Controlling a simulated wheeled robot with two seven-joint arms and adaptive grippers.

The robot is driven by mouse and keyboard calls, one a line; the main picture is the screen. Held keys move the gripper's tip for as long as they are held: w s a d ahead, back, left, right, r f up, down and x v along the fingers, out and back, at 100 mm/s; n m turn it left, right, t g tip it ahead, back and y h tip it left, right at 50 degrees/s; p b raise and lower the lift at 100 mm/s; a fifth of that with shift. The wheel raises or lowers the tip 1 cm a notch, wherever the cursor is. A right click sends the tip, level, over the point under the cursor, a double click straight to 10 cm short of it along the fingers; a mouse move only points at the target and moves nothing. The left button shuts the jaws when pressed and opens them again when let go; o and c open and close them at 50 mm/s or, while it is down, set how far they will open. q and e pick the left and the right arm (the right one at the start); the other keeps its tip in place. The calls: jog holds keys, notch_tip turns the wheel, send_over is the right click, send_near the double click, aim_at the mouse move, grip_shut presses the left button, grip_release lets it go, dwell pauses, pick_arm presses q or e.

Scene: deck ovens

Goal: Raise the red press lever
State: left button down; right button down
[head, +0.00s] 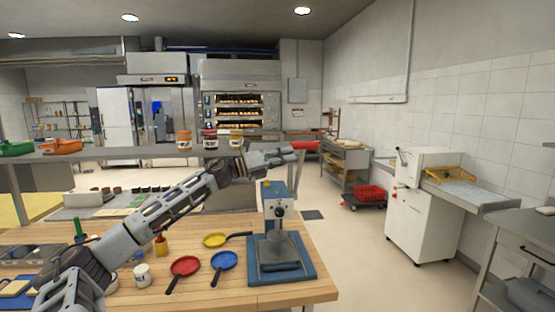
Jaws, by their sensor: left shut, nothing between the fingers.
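The press (281,262) stands on the wooden counter, with a blue base, a pale column and a dark round plate. Its red lever (305,145) shows as a short red grip, roughly level, above and right of the column top. My left arm reaches across from the lower left. Its gripper (284,155) is shut and empty, at the near left end of the red grip. I cannot tell whether they touch. My right gripper is not in view.
A red pan (184,266), a blue pan (224,261) and a yellow pan (216,240) lie left of the press. A white pot (142,275) stands near them. Jars line the shelf (150,152) behind. Open floor (345,235) lies right of the counter.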

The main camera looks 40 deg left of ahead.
pick_arm(q)
jog(key=shift+v, duration=1.6)
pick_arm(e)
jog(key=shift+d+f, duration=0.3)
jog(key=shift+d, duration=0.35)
pick_arm(q)
jog(key=shift+s+d+r, duration=0.1)
jog(key=shift+s+r, duration=0.05)
jog(key=shift+r, duration=0.05)
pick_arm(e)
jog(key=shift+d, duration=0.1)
